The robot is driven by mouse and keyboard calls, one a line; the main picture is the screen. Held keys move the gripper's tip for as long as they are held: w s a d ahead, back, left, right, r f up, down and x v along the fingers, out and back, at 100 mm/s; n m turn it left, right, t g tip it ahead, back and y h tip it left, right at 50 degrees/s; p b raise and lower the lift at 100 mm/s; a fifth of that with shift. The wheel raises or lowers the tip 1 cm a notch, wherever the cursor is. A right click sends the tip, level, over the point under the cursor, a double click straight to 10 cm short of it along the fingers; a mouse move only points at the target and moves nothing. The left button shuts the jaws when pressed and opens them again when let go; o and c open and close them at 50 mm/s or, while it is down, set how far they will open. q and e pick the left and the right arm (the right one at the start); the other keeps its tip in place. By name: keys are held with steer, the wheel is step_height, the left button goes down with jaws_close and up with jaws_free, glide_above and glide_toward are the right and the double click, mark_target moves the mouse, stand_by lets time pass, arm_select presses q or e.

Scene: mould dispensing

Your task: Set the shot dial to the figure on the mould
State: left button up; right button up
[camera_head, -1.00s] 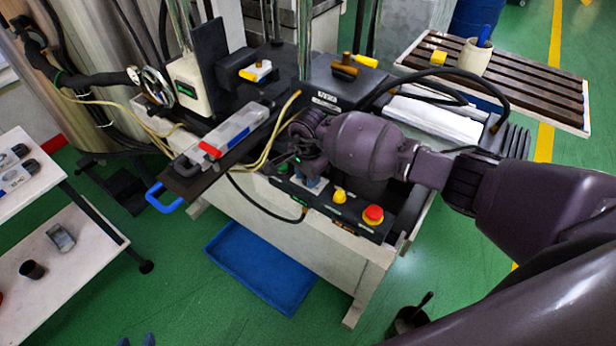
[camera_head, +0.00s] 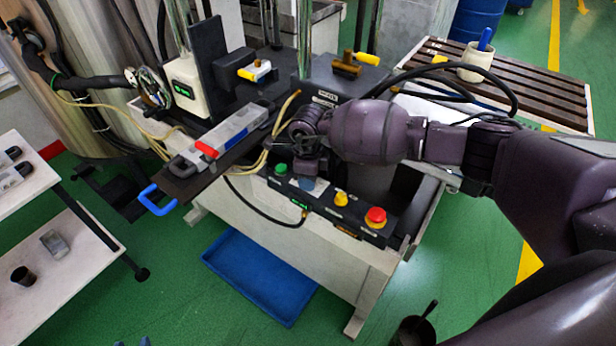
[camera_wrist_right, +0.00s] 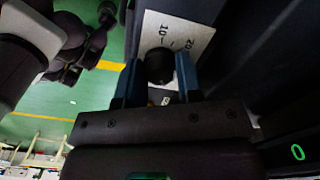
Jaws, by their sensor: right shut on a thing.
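The shot dial is a black knob (camera_wrist_right: 159,66) in front of a white scale plate (camera_wrist_right: 184,28), where the figures 10 and 20 show in the right wrist view. My right gripper (camera_wrist_right: 158,82) has its blue fingers on both sides of the knob and is shut on it. In the head view my right gripper (camera_head: 308,184) is at the control panel (camera_head: 332,207), its tips largely hidden by my wrist. The grey mould (camera_head: 236,130) with a red clip and blue handle lies left of it; its figure is not readable. Two blue-grey tips of my left gripper (camera_head: 132,342) show apart at the bottom edge.
The panel bears a green button (camera_head: 280,169), a yellow knob (camera_head: 341,198) and a red button (camera_head: 376,216). A green display reads 0 (camera_wrist_right: 297,152). Black hoses loop around the machine. A blue tray (camera_head: 262,275) lies on the floor below.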

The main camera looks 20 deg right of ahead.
steer(key=m, duration=0.5)
steer(key=shift+m+p, duration=0.5)
steer(key=shift+m, duration=1.4)
steer(key=o, duration=0.9)
steer(key=shift+o, duration=0.2)
step_height(320, 180, up, 11)
steer(key=shift+b, duration=0.3)
steer(key=shift+f, duration=0.15)
